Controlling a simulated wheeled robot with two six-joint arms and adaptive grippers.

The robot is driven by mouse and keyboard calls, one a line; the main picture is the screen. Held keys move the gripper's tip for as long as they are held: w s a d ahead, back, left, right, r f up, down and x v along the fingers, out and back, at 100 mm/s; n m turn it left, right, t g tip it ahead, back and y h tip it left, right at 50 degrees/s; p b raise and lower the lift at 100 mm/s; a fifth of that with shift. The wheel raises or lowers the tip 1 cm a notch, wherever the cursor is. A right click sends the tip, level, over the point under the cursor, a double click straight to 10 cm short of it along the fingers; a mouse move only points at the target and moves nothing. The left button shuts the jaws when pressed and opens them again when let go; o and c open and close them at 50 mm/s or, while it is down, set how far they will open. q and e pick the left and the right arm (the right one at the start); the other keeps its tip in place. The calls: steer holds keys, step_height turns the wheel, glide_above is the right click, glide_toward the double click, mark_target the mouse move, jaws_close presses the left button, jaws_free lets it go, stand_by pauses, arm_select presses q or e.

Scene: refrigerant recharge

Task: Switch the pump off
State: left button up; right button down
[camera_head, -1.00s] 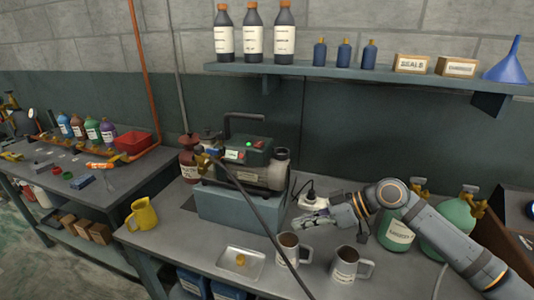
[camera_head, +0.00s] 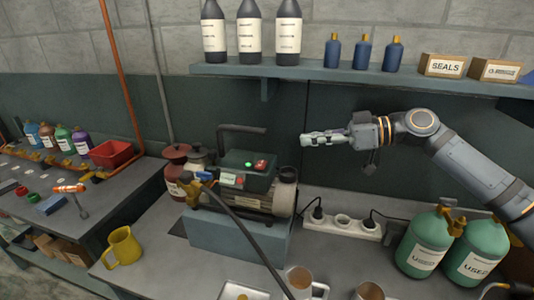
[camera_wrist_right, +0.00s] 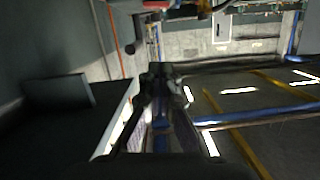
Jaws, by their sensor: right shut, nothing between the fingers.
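The pump (camera_head: 243,187) stands on a blue-grey block on the bench in the head view. Its dark green top box carries a green lamp and a red button (camera_head: 260,165). A dark hose runs from its left side down over the bench front. My right gripper (camera_head: 306,139) is shut and empty, in the air to the right of the pump and a little above it, apart from it. The right wrist view shows the gripper fingers (camera_wrist_right: 160,108) dimly, with no pump recognisable. My left gripper is not in view.
A white power strip (camera_head: 342,224) lies right of the pump. Green cylinders (camera_head: 423,243) stand further right. A yellow mug (camera_head: 122,247), a tray (camera_head: 235,290) and grey mugs (camera_head: 299,282) stand in front. A shelf (camera_head: 350,75) with bottles hangs above.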

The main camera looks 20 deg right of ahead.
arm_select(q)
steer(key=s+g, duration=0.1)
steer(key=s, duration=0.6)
arm_select(e)
steer(key=p, duration=0.9)
glide_above(261, 165)
steer(key=s+d, duration=0.1)
steer(key=d, duration=0.2)
steer(key=f, duration=0.2)
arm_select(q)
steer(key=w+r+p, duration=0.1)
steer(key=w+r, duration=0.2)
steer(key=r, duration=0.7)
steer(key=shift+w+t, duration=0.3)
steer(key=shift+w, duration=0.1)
arm_select(e)
steer(key=f, duration=0.4)
steer(key=shift+s+a+f, duration=0.2)
steer(key=shift+a, duration=0.15)
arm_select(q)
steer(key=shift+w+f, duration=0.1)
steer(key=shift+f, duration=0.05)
